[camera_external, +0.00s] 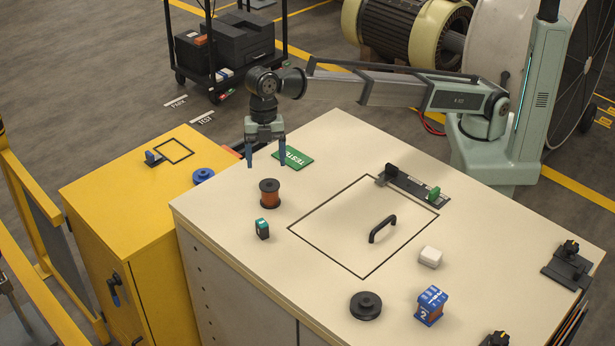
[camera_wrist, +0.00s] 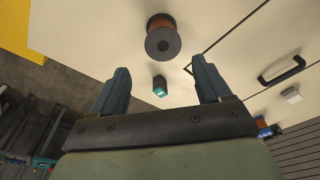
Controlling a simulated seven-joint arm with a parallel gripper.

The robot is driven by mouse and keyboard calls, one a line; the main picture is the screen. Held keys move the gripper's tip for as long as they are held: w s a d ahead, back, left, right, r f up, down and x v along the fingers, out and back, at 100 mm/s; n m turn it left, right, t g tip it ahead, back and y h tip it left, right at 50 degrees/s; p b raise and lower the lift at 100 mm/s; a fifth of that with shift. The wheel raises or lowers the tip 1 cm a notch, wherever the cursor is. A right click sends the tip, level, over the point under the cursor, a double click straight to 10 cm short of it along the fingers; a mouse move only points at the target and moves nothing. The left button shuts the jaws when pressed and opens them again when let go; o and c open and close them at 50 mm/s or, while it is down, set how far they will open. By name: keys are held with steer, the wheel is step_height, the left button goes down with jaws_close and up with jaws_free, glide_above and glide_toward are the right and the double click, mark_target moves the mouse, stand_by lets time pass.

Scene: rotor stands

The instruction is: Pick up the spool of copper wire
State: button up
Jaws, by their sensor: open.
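The spool of copper wire (camera_external: 270,194) stands upright on the cream cabinet top, near its left edge. It has dark flanges and an orange-brown winding. In the wrist view the spool (camera_wrist: 163,38) shows at the top middle, beyond the fingertips. My gripper (camera_external: 266,163) hangs pointing down, behind and above the spool, near the cabinet's back left edge. Its two blue-grey fingers are apart with nothing between them. In the wrist view my gripper (camera_wrist: 163,75) also shows open, and the spool is not between the fingers.
A small teal-and-black box (camera_external: 262,229) stands just in front of the spool. A green card (camera_external: 293,157) lies to the right of my gripper. A black handle (camera_external: 382,229), a white block (camera_external: 430,257) and a black disc (camera_external: 366,305) are farther right. A blue round part (camera_external: 203,175) is on the yellow cabinet.

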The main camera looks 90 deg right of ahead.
mark_target(270, 184)
steer(key=f, duration=0.6)
steer(key=shift+a, duration=0.35)
steer(key=shift+s+a+f, duration=0.1)
steer(key=shift+s+f, duration=0.1)
steer(key=shift+f, duration=1.1)
steer(key=shift+s+a+f, duration=0.1)
steer(key=shift+s+f, duration=0.05)
steer(key=shift+f, duration=1.15)
steer(key=shift+c, duration=0.4)
steer(key=c, duration=0.9)
steer(key=shift+r, duration=0.1)
steer(key=shift+c, duration=0.2)
